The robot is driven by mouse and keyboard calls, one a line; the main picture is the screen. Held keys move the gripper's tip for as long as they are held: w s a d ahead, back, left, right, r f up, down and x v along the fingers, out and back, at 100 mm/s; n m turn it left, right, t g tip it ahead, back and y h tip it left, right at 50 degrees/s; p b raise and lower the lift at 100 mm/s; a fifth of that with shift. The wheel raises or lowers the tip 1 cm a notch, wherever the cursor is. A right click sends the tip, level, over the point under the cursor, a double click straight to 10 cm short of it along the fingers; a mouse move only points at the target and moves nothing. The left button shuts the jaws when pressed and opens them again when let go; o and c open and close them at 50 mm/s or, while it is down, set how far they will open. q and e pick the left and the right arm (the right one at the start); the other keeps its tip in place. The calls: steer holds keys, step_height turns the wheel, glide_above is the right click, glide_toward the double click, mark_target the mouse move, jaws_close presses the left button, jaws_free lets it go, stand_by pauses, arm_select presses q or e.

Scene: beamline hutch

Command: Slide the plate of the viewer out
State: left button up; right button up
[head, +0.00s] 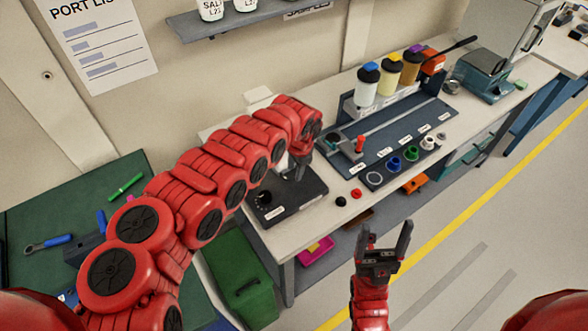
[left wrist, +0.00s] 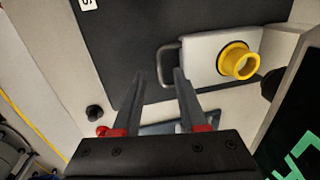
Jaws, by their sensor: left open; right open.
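The viewer's dark base (head: 310,190) stands on the bench, largely hidden behind my left arm in the head view. In the left wrist view, a pale plate (left wrist: 200,62) with a grey loop handle (left wrist: 164,66) lies over the dark surface. A yellow ring (left wrist: 238,60) sits on the plate. My left gripper (head: 298,172) is over the base, and its two fingers (left wrist: 159,73) are apart, with the tips close to the handle; contact cannot be told. My right gripper (head: 384,240) is open and empty in front of the bench.
A dark rack with capped bottles (head: 366,84) and small coloured cups (head: 394,164) stands right of the viewer. A red cap (head: 356,193) and a black knob (head: 340,201) lie near the bench's front edge. A dark panel with green marks (left wrist: 298,150) shows in the left wrist view.

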arm_select(q)
steer(key=shift+w+a+f, duration=0.1)
steer(key=shift+a+f, duration=0.05)
steer(key=shift+f, duration=0.7)
jaws_close()
stand_by(0.9)
